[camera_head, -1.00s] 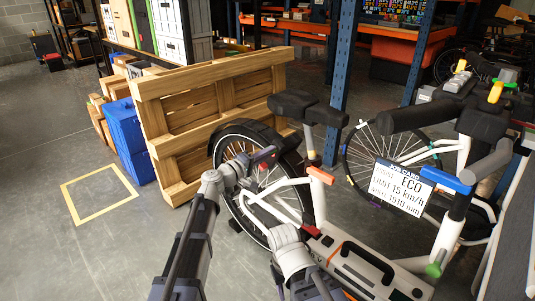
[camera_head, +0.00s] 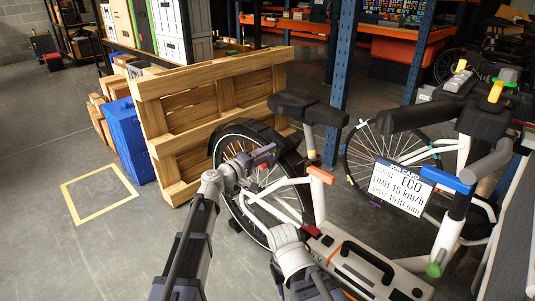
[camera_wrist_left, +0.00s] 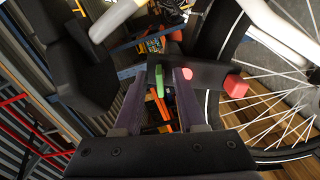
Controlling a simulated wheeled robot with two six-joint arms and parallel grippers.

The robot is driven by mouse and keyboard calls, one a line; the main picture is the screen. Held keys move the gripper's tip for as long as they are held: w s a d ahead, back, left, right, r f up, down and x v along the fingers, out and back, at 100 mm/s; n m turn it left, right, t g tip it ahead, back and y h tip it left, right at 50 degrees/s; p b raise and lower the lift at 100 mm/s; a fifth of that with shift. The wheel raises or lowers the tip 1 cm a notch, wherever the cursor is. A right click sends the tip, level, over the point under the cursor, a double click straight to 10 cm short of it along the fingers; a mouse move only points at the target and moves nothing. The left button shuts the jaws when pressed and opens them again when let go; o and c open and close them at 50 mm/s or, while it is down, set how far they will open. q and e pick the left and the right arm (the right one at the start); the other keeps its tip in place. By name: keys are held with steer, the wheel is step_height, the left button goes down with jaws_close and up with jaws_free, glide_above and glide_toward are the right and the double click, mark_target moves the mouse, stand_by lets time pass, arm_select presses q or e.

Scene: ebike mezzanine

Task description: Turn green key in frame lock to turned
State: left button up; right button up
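The green key (camera_wrist_left: 160,79) shows in the left wrist view as a small upright green tab in front of the dark frame lock (camera_wrist_left: 211,77) by the bike's wheel. My left gripper (camera_wrist_left: 161,90) is open, with one purple finger on each side of the key. I see a gap at the left finger; whether the right finger touches the key I cannot tell. In the head view my left gripper (camera_head: 265,154) is at the wheel's upper part, below the saddle, and the key is not clearly visible there. My right arm reaches over the white frame; its fingers are not clearly visible.
The white bike (camera_head: 317,205) stands close around both arms, with a black saddle (camera_head: 308,108) above. A wooden pallet (camera_head: 165,92) leans behind the wheel (camera_head: 222,146). A white card (camera_head: 402,187) hangs at right. The floor at left is open, with a yellow taped square (camera_head: 75,216).

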arm_select(q)
steer(key=v, duration=0.7)
steer(key=shift+s+a, duration=0.3)
